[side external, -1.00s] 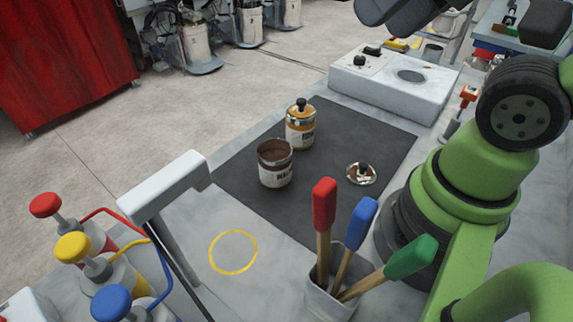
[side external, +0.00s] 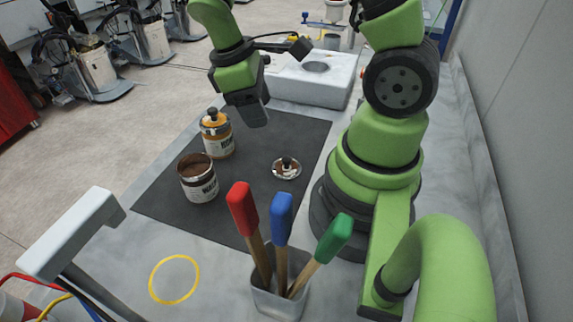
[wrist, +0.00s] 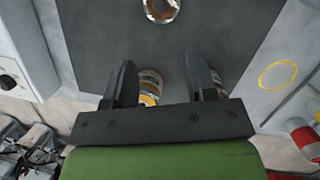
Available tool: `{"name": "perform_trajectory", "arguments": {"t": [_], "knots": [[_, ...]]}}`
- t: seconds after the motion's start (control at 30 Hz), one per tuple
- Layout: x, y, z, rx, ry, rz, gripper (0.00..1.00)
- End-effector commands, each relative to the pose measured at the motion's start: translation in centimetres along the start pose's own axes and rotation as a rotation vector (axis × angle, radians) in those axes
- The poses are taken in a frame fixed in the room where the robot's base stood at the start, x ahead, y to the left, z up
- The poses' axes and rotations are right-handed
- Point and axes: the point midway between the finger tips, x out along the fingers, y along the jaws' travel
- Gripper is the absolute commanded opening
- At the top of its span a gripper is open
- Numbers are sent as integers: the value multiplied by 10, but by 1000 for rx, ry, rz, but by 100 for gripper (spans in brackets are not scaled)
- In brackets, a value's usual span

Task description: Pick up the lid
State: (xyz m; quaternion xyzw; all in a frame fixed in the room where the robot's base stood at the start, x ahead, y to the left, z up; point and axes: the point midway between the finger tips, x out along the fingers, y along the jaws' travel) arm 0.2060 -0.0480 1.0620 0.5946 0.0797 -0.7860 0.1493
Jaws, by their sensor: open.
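The lid (side external: 286,167) is a small silver-rimmed disc with brown smears and a dark knob. It lies flat on the dark mat (side external: 247,205); in the wrist view it (wrist: 161,8) is cut off by the top edge. An open jar of brown contents (side external: 198,181) and a closed orange jar with a dark knob (side external: 218,137) stand to its left. My gripper (side external: 254,118) hangs above the mat, up and left of the lid in the side view. Its jaws are open and empty. The orange jar (wrist: 150,84) shows below, between the fingers.
A white hot-plate-like device (side external: 312,78) stands behind the mat. A metal cup (side external: 278,292) with red, blue and green handled tools stands in front. A yellow ring (side external: 174,279) marks the bare table at front left. The mat around the lid is clear.

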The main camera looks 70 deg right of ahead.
Motion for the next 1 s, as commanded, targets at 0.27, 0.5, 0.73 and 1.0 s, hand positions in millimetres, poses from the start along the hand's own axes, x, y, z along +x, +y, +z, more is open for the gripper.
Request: {"name": "perform_trajectory", "arguments": {"t": [0.27,0.5,0.73,1.0], "knots": [[38,4,1,-114,-110,-17,52],[72,3,5,-113,-113,-18,52],[88,1,7,-112,-110,-18,52],[121,-1,11,-112,-110,-17,52]]}}
